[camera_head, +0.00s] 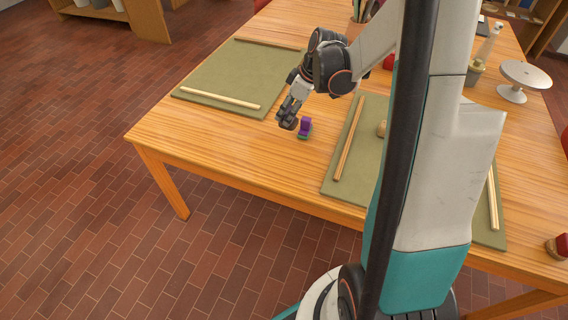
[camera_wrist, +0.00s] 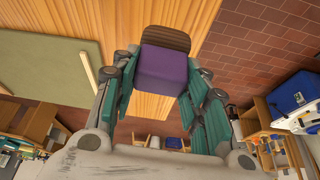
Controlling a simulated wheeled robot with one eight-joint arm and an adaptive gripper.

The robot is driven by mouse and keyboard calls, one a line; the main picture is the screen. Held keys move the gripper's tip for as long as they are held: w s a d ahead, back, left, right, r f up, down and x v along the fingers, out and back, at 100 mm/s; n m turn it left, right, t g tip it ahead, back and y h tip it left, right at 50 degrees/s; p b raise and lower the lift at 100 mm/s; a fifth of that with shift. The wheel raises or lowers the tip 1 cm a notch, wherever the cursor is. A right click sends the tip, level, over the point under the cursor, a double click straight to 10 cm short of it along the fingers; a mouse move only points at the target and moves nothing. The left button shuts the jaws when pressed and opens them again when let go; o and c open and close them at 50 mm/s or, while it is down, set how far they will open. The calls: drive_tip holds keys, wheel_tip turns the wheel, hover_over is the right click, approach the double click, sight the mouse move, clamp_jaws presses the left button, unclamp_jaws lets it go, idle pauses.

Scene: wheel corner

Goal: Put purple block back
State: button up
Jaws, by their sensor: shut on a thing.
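The purple block (camera_head: 305,124) is at my gripper's end in the head view, over the bare wood between two green mats. In the wrist view the purple block (camera_wrist: 162,68) sits between the two teal fingers of my gripper (camera_wrist: 163,82), which is shut on it. In the head view my gripper (camera_head: 290,118) reaches down from the upper right, just left of the block. A small green patch shows under the block; I cannot tell what it is. A brown ridged surface shows beyond the block in the wrist view. Whether the block touches the table is unclear.
The left mat (camera_head: 226,80) has wooden strips along its edges. The right mat (camera_head: 335,184) bears a wooden strip (camera_head: 349,138) and a tan piece (camera_head: 381,128), partly hidden by my arm. The wooden table (camera_head: 250,155) has bare room in front. A white turntable (camera_head: 524,75) stands at right.

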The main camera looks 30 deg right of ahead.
wheel_tip(320, 180, down, 20)
drive_tip(key=b, duration=0.6)
drive_tip(key=shift+r+b, duration=0.2)
drive_tip(key=shift+b, duration=0.1)
drive_tip(key=shift+f+b, duration=0.3)
drive_tip(key=o, duration=1.1)
drive_tip(key=shift+r+p, duration=0.25)
drive_tip(key=shift+p, duration=0.3)
